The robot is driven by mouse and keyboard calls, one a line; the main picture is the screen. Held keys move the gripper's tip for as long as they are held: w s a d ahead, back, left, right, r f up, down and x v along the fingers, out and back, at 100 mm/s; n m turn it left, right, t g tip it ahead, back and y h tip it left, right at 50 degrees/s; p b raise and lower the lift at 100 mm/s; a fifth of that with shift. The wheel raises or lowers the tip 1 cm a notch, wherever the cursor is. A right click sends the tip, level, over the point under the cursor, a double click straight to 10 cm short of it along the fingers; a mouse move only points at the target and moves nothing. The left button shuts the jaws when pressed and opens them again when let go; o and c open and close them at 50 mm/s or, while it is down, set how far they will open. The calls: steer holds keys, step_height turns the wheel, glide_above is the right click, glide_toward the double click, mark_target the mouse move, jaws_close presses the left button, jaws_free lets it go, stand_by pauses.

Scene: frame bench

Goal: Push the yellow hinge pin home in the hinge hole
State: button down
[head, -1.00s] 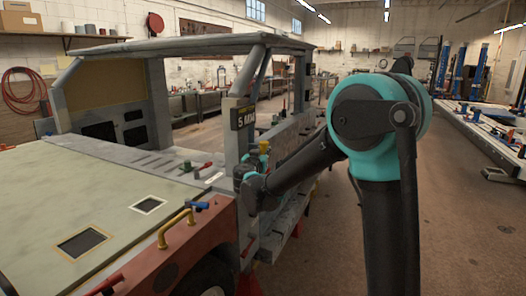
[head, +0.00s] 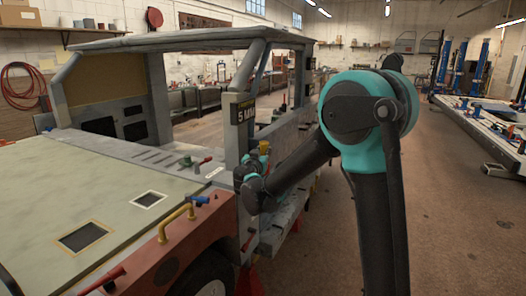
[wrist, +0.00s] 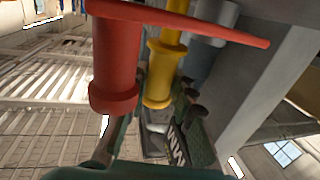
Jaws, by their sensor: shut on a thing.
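The yellow hinge pin (head: 264,147) shows as a small yellow head just above my gripper (head: 256,176), beside the grey door post. It also shows in the wrist view (wrist: 165,62), with a collar near its lower end. My gripper, in the wrist view (wrist: 165,110), is shut with its fingers on either side of the pin's lower part. A red part (wrist: 115,50) with a long side handle stands in front and left of the pin there. The hinge hole is not visible, and I cannot tell how deep the pin sits.
The grey vehicle frame's post (head: 240,120) with a "5 MM" sign rises close to my gripper. The floor (head: 460,225) at right is open.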

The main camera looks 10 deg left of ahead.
steer(key=shift+f, duration=0.5)
steer(key=c, duration=1.2)
jaws_free()
steer(key=s, duration=0.4)
steer(key=s+a, duration=0.1)
steer(key=s, duration=0.7)
steer(key=shift+a, duration=0.2)
